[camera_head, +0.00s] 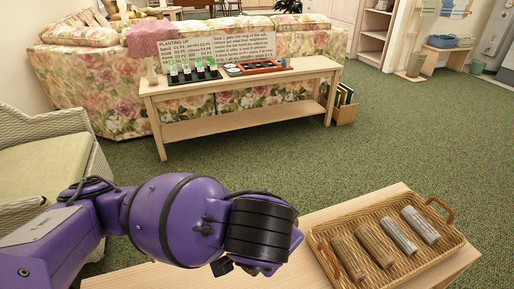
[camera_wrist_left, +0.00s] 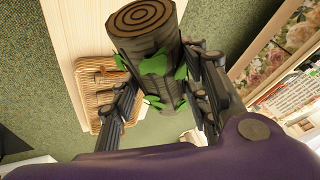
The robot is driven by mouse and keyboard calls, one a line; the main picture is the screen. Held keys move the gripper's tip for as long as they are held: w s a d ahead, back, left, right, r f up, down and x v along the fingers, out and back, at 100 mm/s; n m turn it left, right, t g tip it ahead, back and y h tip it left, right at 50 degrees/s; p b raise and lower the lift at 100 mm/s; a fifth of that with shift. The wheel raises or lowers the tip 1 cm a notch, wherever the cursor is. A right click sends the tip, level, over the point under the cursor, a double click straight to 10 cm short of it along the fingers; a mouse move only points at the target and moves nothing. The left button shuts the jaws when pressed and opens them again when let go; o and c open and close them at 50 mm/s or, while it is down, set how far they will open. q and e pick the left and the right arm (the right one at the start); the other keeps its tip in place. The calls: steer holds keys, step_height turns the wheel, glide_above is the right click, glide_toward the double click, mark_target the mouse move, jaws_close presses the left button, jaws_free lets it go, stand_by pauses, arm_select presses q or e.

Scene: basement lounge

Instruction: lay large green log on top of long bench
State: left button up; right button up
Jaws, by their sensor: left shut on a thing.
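The large green log (camera_wrist_left: 150,52) shows in the left wrist view as a thick dark cylinder with brown rings on its end and green leaf patches on its side. My left gripper (camera_wrist_left: 160,78) is shut on it, with fingers on both sides. In the head view my purple left arm and black wrist reach over the front, and the log and fingers are hidden there. A long pale wood bench (camera_head: 240,122) with a lower shelf stands at the sofa. My right gripper is not in view.
A wicker tray (camera_head: 320,235) with several grey and brown logs sits on a pale wood table (camera_head: 135,275) in front. The long bench carries a sign (camera_head: 185,50), a dark plant tray and a red-brown tray (camera_head: 262,66). Green carpet (camera_head: 300,155) is clear between.

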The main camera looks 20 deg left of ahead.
arm_select(q)
steer(key=shift+d+f+m+h, duration=0.4)
steer(key=shift+d+m, duration=0.1)
steer(key=shift+m, duration=0.3)
steer(key=s+d+f+m+g+h+p, duration=0.4)
steer(key=d+f+m+g+h+p, duration=0.3)
steer(key=d+f+m, duration=1.15)
steer(key=w+a+f+m+b, duration=0.1)
steer(key=a, duration=0.4)
steer(key=w+a+f+m+b, duration=0.1)
steer(key=w+a+f, duration=0.1)
steer(key=a, duration=0.3)
steer(key=w+a+f+m, duration=0.1)
steer(key=a+m, duration=0.1)
steer(key=a, duration=0.3)
steer(key=shift+w+a+f+g+b, duration=0.2)
steer(key=shift+w+f+g+b, duration=0.1)
steer(key=shift+w+f+b, duration=0.1)
steer(key=shift+w+a+f, duration=0.15)
steer(key=shift+a+f, duration=0.2)
steer(key=shift+f, duration=0.05)
steer(key=f+b, duration=0.1)
steer(key=f, duration=0.2)
steer(key=shift+w+a+f, duration=0.1)
steer(key=shift+a+f, duration=0.1)
